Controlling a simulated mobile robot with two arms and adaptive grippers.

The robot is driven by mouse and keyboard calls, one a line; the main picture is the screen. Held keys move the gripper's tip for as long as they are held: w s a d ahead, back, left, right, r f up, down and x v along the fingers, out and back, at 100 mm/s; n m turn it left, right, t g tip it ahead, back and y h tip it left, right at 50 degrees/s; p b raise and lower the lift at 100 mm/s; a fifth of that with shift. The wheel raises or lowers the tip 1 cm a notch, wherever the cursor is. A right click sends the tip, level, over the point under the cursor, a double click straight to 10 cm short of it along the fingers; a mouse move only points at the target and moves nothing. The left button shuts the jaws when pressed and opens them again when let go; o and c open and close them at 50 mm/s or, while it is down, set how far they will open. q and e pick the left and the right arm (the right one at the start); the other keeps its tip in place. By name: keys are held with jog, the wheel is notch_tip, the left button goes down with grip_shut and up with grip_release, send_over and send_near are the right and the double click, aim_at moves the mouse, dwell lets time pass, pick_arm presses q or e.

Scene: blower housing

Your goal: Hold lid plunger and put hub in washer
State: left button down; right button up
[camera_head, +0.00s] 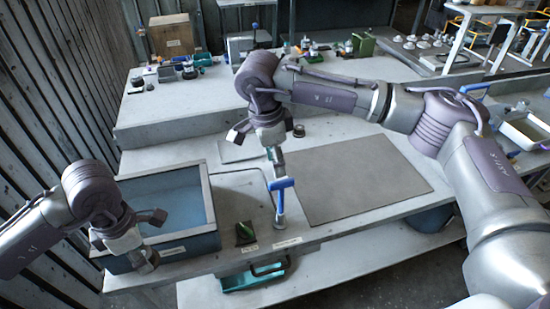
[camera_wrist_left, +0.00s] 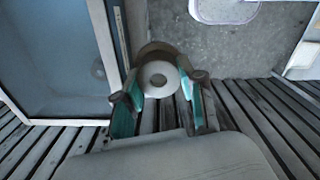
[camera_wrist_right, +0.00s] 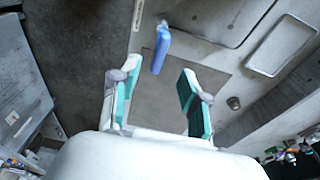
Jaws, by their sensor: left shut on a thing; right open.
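The washer (camera_head: 208,205) is a grey-rimmed tank with a blue inside at the left; its rim also shows in the left wrist view (camera_wrist_left: 103,35). My left gripper (camera_head: 150,264) is outside its front wall. In the left wrist view my left gripper (camera_wrist_left: 158,98) is shut on the hub (camera_wrist_left: 158,72), a round pale piece with a central hole, held above the floor. The lid plunger (camera_head: 282,184) has a blue handle and stands at the washer's right; its handle shows in the right wrist view (camera_wrist_right: 160,50). My right gripper (camera_head: 277,155) is open and empty, just above and apart from it.
A flat grey mat (camera_head: 350,182) covers the bench to the right and is bare. A teal bin (camera_head: 250,279) sits below the bench edge. Small items stand on the back bench.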

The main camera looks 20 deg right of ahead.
aim_at(283, 191)
jog(key=f, duration=0.4)
jog(key=d+f, duration=0.1)
jog(key=f, duration=0.2)
jog(key=d+f, duration=0.1)
jog(key=f, duration=0.3)
jog(key=shift+f, duration=0.35)
jog(key=shift+c, duration=0.4)
grip_shut()
